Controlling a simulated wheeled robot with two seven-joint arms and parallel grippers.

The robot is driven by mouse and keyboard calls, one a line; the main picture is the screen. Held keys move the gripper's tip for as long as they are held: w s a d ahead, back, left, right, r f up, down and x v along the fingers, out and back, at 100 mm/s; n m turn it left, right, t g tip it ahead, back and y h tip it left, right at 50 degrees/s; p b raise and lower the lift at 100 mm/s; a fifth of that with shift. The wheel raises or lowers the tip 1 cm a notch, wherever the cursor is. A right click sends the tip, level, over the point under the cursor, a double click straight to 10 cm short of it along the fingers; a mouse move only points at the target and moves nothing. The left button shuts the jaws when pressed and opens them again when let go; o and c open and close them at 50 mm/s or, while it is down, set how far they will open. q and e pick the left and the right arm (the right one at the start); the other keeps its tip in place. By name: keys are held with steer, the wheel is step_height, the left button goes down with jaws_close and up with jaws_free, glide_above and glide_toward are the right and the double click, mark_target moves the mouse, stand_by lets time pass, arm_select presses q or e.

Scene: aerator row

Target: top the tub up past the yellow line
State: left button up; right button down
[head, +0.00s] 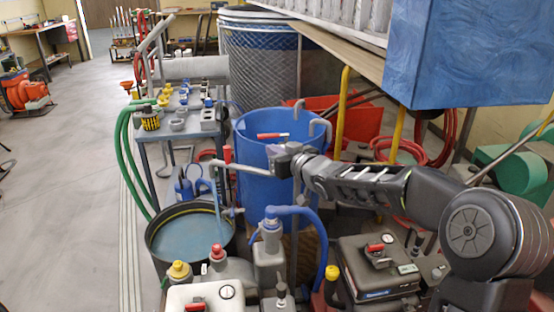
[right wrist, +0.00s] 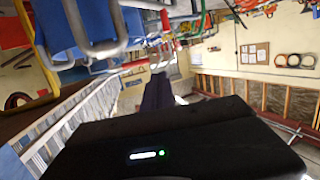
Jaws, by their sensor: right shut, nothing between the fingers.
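The round black tub (head: 150,246) stands at lower left of centre in the head view, with blue-grey water (head: 188,238) in it. A thin yellowish line shows near its rim; the exact gap to the water is hard to tell. A grey spout pipe (head: 240,169) reaches over the tub, and a pale blue vertical streak hangs from its end into the tub; I cannot tell whether it is running water. A red handle (head: 228,154) stands by the pipe. My right gripper (head: 280,158) is shut and empty, in front of the blue barrel, close to the pipe. My left gripper is not in view.
The blue barrel (head: 262,190) stands behind the pipe, with another red handle (head: 272,136) above it. Grey pumps and a dark box (head: 374,268) crowd the front. A large blue block (head: 470,60) hangs at upper right. The floor (head: 75,190) at left is clear.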

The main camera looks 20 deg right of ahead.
steer(key=shift+s+a+r, duration=0.1)
steer(key=shift+s, duration=0.55)
steer(key=shift+s+a+r, duration=0.1)
steer(key=shift+s, duration=0.5)
stand_by(6.8)
